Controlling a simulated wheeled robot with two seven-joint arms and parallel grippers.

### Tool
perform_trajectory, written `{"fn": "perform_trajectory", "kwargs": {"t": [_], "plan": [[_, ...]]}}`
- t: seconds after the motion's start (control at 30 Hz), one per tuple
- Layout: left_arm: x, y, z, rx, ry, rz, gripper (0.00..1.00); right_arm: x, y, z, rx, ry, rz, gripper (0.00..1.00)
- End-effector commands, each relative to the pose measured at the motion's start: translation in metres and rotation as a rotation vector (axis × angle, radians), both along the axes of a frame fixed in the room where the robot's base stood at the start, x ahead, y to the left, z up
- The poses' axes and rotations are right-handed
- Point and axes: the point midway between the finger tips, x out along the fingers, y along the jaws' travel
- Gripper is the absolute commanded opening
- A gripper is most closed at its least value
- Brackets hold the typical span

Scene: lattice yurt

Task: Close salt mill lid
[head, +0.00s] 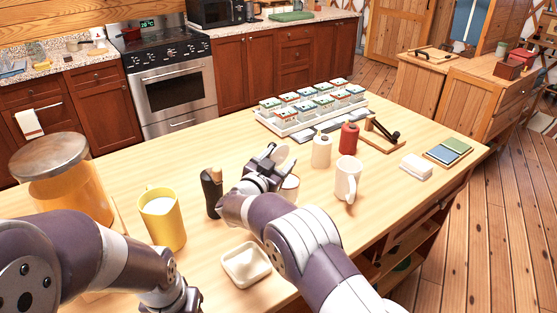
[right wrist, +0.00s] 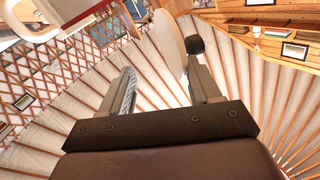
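A small pale round pot (head: 290,186), which I take to be the salt mill, stands on the island behind my right gripper and is partly hidden by it. A pale disc-shaped lid (head: 286,158) stands up tilted above it; the hinge is hidden. The disc shows nearly edge-on in the right wrist view (right wrist: 171,42), with a dark knob (right wrist: 195,45) by the right finger. My right gripper (head: 276,157) is at the lid, its fingers apart; contact is unclear. My left arm comes in at lower left, its fingers out of frame.
A dark bottle-like object (head: 212,192) stands close left of my right gripper, with a yellow mug (head: 162,220) further left. A white dish (head: 245,264) lies in front. A white mug (head: 347,180), cream bottle (head: 321,150) and red bottle (head: 348,138) stand to the right.

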Motion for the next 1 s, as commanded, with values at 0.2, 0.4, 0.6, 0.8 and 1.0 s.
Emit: {"fn": "perform_trajectory", "kwargs": {"t": [0.2, 0.4, 0.6, 0.8, 1.0], "plan": [[0.0, 0.0, -0.011, 0.0, 0.0, 0.0, 0.53, -0.033, 0.019, -0.003, 0.0, 0.001, 0.004, 0.62], [0.0, 0.0, -0.022, 0.0, 0.0, 0.0, 0.53, -0.081, 0.044, -0.003, -0.001, 0.001, 0.005, 0.62], [0.0, 0.0, -0.026, 0.0, 0.0, 0.0, 0.53, -0.108, 0.058, -0.001, 0.001, -0.001, 0.002, 0.62], [0.0, 0.0, -0.026, 0.0, 0.0, 0.0, 0.53, -0.112, 0.059, 0.0, 0.0, 0.0, 0.0, 0.62], [0.0, 0.0, -0.021, 0.0, 0.0, 0.002, 0.5, -0.11, 0.054, 0.005, 0.0, -0.001, -0.009, 0.62]]}}
